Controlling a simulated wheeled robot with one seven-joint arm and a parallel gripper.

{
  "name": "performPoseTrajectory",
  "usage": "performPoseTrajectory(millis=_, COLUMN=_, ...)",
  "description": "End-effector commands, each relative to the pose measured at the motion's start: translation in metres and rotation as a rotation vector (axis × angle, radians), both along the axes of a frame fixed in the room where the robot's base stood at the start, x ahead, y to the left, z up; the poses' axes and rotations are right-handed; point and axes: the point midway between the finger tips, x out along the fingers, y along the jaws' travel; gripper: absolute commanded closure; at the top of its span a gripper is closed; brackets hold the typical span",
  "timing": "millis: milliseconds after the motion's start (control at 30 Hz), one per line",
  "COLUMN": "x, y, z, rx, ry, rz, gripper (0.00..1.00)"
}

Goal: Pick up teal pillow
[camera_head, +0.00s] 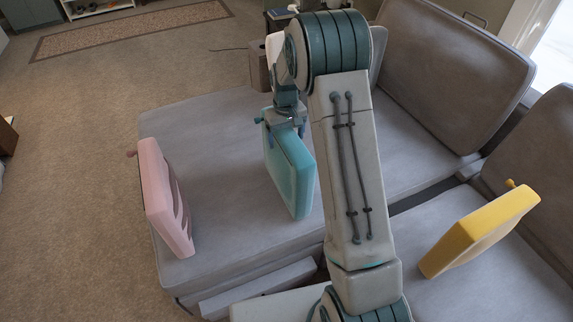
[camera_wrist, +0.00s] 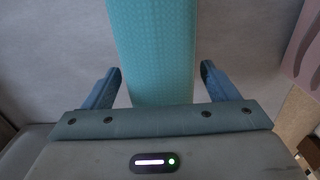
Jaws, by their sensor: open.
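The teal pillow (camera_head: 290,168) stands upright on edge on the grey sofa seat in the head view, left of my arm. In the wrist view the teal pillow (camera_wrist: 152,50) runs down between my two fingers, its narrow side facing the camera. My gripper (camera_head: 278,125) is at the pillow's top end. In the wrist view my gripper (camera_wrist: 160,75) is open, with one blue finger on each side of the pillow and a visible gap on both sides. The fingers do not appear to touch it. My arm hides part of the sofa to the right of the pillow.
A pink pillow (camera_head: 166,197) stands at the seat's left edge; it also shows at the wrist view's right (camera_wrist: 303,45). A yellow pillow (camera_head: 480,230) stands on the right seat. The grey sofa (camera_head: 205,130) has tall back cushions (camera_head: 455,75). Carpet is open at left.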

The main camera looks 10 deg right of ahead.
Motion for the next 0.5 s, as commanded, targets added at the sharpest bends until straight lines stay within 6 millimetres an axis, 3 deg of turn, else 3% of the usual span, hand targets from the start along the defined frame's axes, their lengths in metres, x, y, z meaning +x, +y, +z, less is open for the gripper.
performPoseTrajectory(millis=167, x=0.0000, y=0.0000, z=-0.0001, rx=0.000, ry=0.000, rz=0.000, gripper=0.19)
performPoseTrajectory(millis=467, x=0.0000, y=0.0000, z=0.0002, rx=0.000, ry=0.000, rz=0.000, gripper=1.00)
performPoseTrajectory(millis=500, x=0.0005, y=0.0000, z=0.0011, rx=0.000, ry=-0.002, rz=0.000, gripper=1.00)
